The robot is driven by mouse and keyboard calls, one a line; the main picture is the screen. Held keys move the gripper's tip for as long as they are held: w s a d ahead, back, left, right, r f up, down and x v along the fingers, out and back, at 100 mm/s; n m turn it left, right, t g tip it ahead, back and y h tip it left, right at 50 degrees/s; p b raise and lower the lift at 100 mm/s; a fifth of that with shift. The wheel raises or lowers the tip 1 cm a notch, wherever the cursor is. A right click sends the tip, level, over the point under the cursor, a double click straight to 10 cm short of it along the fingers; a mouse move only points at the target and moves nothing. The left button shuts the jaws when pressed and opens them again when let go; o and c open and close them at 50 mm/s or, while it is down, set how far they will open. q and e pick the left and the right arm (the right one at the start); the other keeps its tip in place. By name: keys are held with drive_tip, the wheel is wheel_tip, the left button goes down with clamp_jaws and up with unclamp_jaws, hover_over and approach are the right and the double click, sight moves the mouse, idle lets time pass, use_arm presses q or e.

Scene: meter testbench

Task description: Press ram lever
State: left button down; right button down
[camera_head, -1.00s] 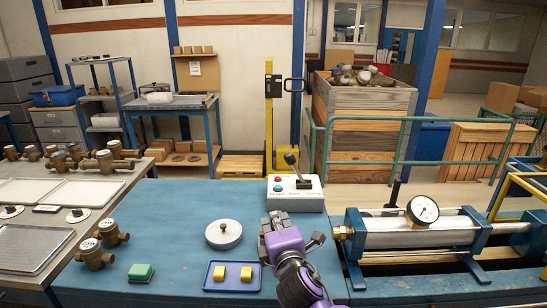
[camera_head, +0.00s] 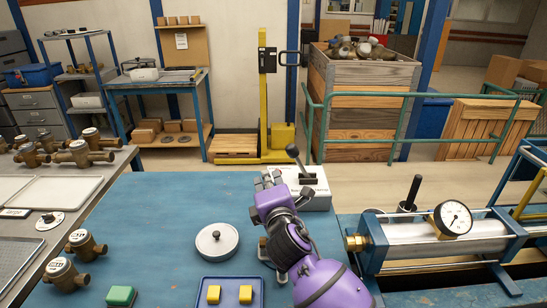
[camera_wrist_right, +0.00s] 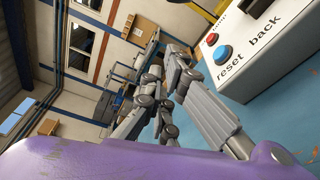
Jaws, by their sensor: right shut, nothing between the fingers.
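A white control box (camera_head: 318,198) stands at the far edge of the blue bench. A lever with a dark knob (camera_head: 293,151) rises from its black slot plate and leans left. My purple right arm reaches up to the box. Its gripper (camera_head: 268,180) is shut and empty at the box's left side, below and left of the knob, and hides the box's buttons in the head view. In the right wrist view the gripper (camera_wrist_right: 168,75) is beside the box (camera_wrist_right: 265,60), which shows a red button (camera_wrist_right: 212,39), a blue button (camera_wrist_right: 222,54) and the words "reset" and "back". My left gripper is out of view.
A cylinder with a gauge (camera_head: 453,219) and a black upright handle (camera_head: 411,192) lies to the right. A round grey weight (camera_head: 217,241), a blue tray (camera_head: 232,282) with two yellow blocks and a green block (camera_head: 121,296) lie on the bench. Brass meters (camera_head: 64,278) are at left.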

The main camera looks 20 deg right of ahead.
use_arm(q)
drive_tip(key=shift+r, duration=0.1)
use_arm(e)
drive_tip(key=shift+w, duration=0.1)
